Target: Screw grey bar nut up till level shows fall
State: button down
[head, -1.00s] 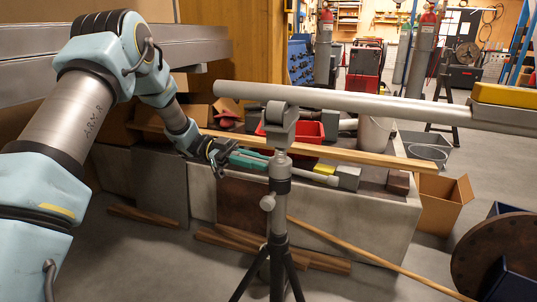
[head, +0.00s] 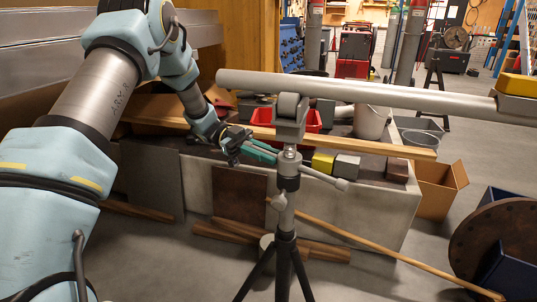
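The tripod pipe stand (head: 286,205) stands upright in the middle with its roller head (head: 289,118) under the long grey pipe (head: 380,94). A metal collar, apparently the nut (head: 289,158), sits below the head. A grey bar (head: 325,178) sticks out from it to the right and slightly down. A yellow block, apparently the level (head: 518,84), lies on the pipe's right end, cut by the frame edge; no reading is visible. My gripper (head: 240,146) is left of the nut, with a teal piece (head: 263,152) between them. Contact and finger opening are unclear.
A cardboard box (head: 440,188) and a rusty disc (head: 503,240) are at right. Loose planks (head: 225,234) and a long pole (head: 400,262) lie on the floor.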

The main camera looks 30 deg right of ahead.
jog(key=c, duration=0.8)
grip_release()
jog(key=shift+s, duration=0.1)
jog(key=shift+c, duration=0.2)
jog(key=v, duration=1.1)
